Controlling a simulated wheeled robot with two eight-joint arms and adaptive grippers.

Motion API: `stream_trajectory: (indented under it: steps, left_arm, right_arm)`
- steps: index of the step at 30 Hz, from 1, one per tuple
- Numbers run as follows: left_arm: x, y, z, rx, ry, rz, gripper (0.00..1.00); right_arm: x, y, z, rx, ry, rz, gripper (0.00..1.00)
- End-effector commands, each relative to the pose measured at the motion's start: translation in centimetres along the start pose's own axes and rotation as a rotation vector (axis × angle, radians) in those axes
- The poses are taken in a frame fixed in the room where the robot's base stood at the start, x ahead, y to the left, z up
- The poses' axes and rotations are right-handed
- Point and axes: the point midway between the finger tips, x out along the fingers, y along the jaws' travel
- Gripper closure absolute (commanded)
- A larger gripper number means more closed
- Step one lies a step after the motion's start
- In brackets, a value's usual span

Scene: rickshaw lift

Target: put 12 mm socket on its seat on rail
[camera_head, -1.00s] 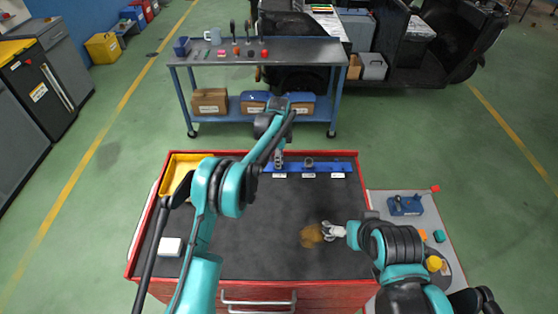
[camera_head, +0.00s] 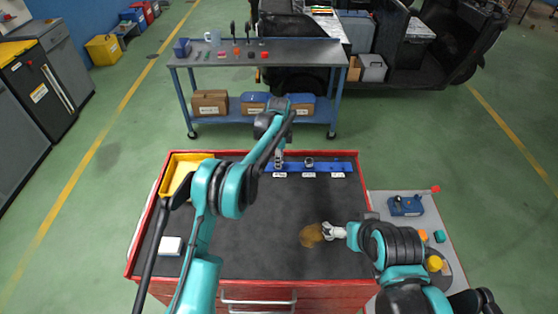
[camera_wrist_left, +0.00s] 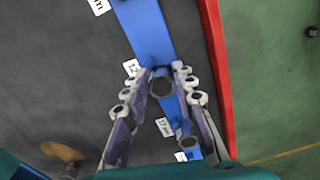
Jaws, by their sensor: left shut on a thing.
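My left gripper (camera_head: 279,161) is at the left part of the blue rail (camera_head: 322,168) at the back of the red cart. In the left wrist view its fingers (camera_wrist_left: 164,88) are shut on a grey ring-shaped socket (camera_wrist_left: 161,86). The socket is over the rail, beside a white label (camera_wrist_left: 131,67) that seems to read 12. I cannot tell whether it touches its seat. Another grey socket (camera_head: 308,162) stands on the rail to the right. My right gripper (camera_head: 334,230) is low over the cart top by a brown patch; its finger opening is unclear.
A yellow tray (camera_head: 168,178) sits at the back left of the cart top (camera_head: 265,235), and a white block (camera_head: 170,246) at the front left. A side table (camera_head: 420,208) with a blue fixture (camera_head: 405,206) adjoins the right. The cart's middle is largely clear.

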Motion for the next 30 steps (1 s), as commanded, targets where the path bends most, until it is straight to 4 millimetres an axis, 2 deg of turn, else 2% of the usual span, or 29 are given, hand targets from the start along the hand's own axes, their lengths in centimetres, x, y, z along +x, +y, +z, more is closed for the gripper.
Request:
stream_trajectory:
  steps: [1, 2, 4, 18, 21, 30]
  left_arm:
    - [1.6, 0.6, -0.41, 0.004, 0.005, 0.02, 1.0]
    - [1.6, 0.6, -0.41, 0.004, 0.005, 0.02, 0.69]
    - [1.59, 0.6, -0.42, 0.004, 0.005, 0.02, 0.51]
    - [1.1, 0.48, -0.13, 0.002, 0.001, 0.015, 0.5]
    - [1.05, 0.46, -0.09, 0.001, 0.001, 0.014, 0.27]
    - [0.96, 0.45, -0.06, 0.001, 0.0, 0.014, 0.25]
  right_arm:
    - [0.31, 0.0, 0.22, 0.0, 0.0, 0.0, 0.0]
    - [0.31, 0.0, 0.22, 0.0, 0.0, 0.0, 0.0]
    - [0.32, 0.0, 0.23, 0.0, 0.0, 0.0, 0.0]
    - [0.12, 0.0, 0.09, 0.0, 0.0, 0.0, 0.0]
    - [0.1, 0.0, 0.07, 0.0, 0.0, 0.0, 0.0]
    - [0.07, 0.0, 0.05, 0.0, 0.0, 0.0, 0.0]
